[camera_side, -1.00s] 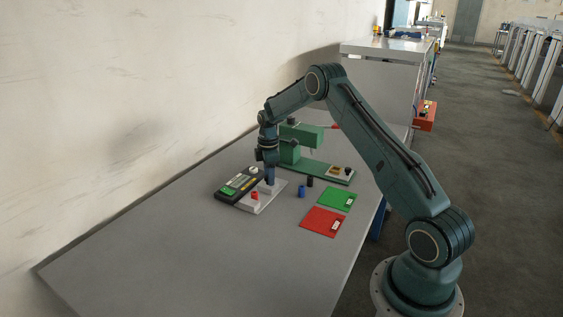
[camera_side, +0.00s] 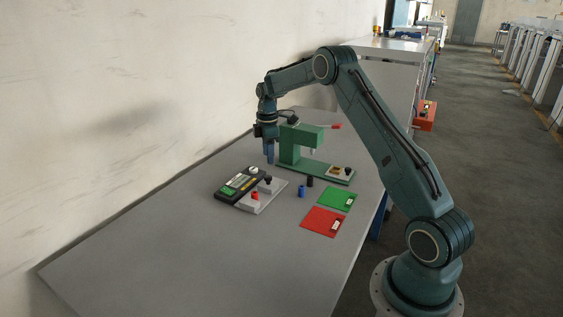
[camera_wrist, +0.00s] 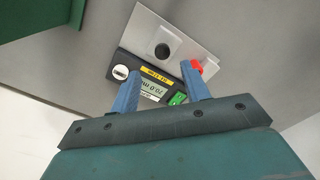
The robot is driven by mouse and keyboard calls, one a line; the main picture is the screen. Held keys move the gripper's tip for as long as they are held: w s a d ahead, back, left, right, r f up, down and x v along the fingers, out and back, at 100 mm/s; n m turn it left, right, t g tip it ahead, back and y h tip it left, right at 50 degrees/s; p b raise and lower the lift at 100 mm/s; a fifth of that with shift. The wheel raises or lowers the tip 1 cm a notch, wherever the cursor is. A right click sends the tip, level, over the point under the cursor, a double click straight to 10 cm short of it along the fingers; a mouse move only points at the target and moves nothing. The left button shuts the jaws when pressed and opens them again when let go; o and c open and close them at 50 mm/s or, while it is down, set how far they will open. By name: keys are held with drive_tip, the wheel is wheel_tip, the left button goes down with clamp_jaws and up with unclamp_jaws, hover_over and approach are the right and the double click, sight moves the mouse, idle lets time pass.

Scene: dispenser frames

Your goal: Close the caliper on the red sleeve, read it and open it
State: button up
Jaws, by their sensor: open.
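The caliper (camera_side: 239,184) is a black unit with a display, a white round knob and a green button, beside a pale plate (camera_side: 262,204). It also shows in the wrist view (camera_wrist: 125,63), where its display (camera_wrist: 153,90) appears inverted, with digits that look like 70.0. The red sleeve (camera_side: 255,195) is on the plate's near part; it shows partly in the wrist view (camera_wrist: 195,66). A black round piece (camera_side: 267,179) stands on a pale block on the same plate. My gripper (camera_side: 270,160) is open and empty, above and apart from the caliper; its blue fingers (camera_wrist: 160,88) show in the wrist view.
A green press-like stand (camera_side: 290,150) is behind the caliper. A blue cylinder (camera_side: 301,190) and a black cylinder (camera_side: 310,182) stand to the right. A green mat (camera_side: 334,197) and a red mat (camera_side: 320,222) lie further right. The table front is clear.

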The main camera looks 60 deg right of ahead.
drive_tip(key=shift+r, duration=2.65)
drive_tip(key=shift+r, duration=0.1)
drive_tip(key=s+a+r+m+t, duration=0.1)
drive_tip(key=s+a+r+m, duration=0.1)
drive_tip(key=s+a+r, duration=0.55)
drive_tip(key=s+a+r+m+t, duration=0.2)
drive_tip(key=s+a+r, duration=0.3)
drive_tip(key=a+r, duration=0.5)
drive_tip(key=s+a+f+m+t, duration=0.1)
drive_tip(key=s+a, duration=0.4)
drive_tip(key=s, duration=0.5)
drive_tip(key=s+a+f+m+t, duration=0.1)
drive_tip(key=s+a+f+m, duration=0.2)
drive_tip(key=s+a, duration=0.3)
drive_tip(key=s+m, duration=0.1)
drive_tip(key=s, duration=0.3)
drive_tip(key=shift+s+a+t, duration=0.15)
drive_tip(key=shift+s+t, duration=0.15)
drive_tip(key=shift+s, duration=0.05)
